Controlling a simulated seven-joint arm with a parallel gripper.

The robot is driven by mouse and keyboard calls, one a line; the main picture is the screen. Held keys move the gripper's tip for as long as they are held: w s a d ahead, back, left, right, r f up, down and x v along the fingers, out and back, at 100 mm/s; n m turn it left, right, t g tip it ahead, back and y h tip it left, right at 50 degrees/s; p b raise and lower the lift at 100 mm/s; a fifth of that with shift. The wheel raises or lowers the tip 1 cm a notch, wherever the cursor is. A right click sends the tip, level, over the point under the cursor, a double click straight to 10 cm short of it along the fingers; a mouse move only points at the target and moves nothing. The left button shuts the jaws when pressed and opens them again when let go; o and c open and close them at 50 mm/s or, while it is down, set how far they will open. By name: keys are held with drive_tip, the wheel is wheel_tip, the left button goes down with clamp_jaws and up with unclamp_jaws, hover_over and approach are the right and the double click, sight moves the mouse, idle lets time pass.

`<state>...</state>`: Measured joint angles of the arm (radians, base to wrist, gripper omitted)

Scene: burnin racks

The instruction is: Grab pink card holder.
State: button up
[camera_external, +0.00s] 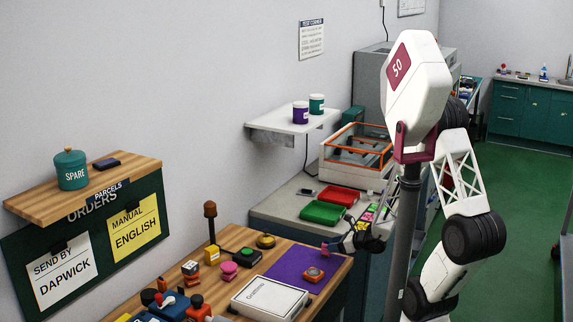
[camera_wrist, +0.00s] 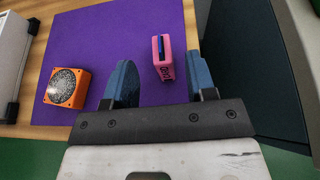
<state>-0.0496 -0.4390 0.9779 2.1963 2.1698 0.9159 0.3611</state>
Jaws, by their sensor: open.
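The pink card holder (camera_wrist: 162,60) stands on the purple mat, with a dark blue card in its slot and dark lettering on its side. A small pink shape in the external view (camera_external: 326,248), close to my fingers, looks like the same holder. My gripper (camera_wrist: 164,78) is open, its two blue fingers apart. In the wrist view the holder appears between and just ahead of the fingertips, nearer the right finger at its lower end; I cannot tell whether it is touched. In the external view my gripper (camera_external: 345,243) is at the mat's right edge, partly dark and hard to make out.
An orange box with a round grille (camera_wrist: 67,87) lies on the purple mat (camera_wrist: 100,40), left of my gripper. A white box (camera_external: 270,298) and a pink knob (camera_external: 229,270) stand on the wooden table. Green (camera_external: 322,212) and red (camera_external: 341,196) trays lie on the grey counter behind.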

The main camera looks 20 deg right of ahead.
sight(324, 243)
drive_tip(key=shift+x, duration=2.55)
drive_tip(key=shift+w+d, duration=0.1)
clamp_jaws()
drive_tip(key=shift+r, duration=0.65)
wheel_tip(324, 243, up, 2)
drive_tip(key=shift+r, duration=0.1)
drive_tip(key=s+d, duration=0.2)
drive_tip(key=s, duration=0.5)
drive_tip(key=s+d+r, duration=0.1)
drive_tip(key=s+d, duration=0.2)
drive_tip(key=s, duration=0.5)
drive_tip(key=shift+r, duration=0.2)
drive_tip(key=shift+s, duration=0.1)
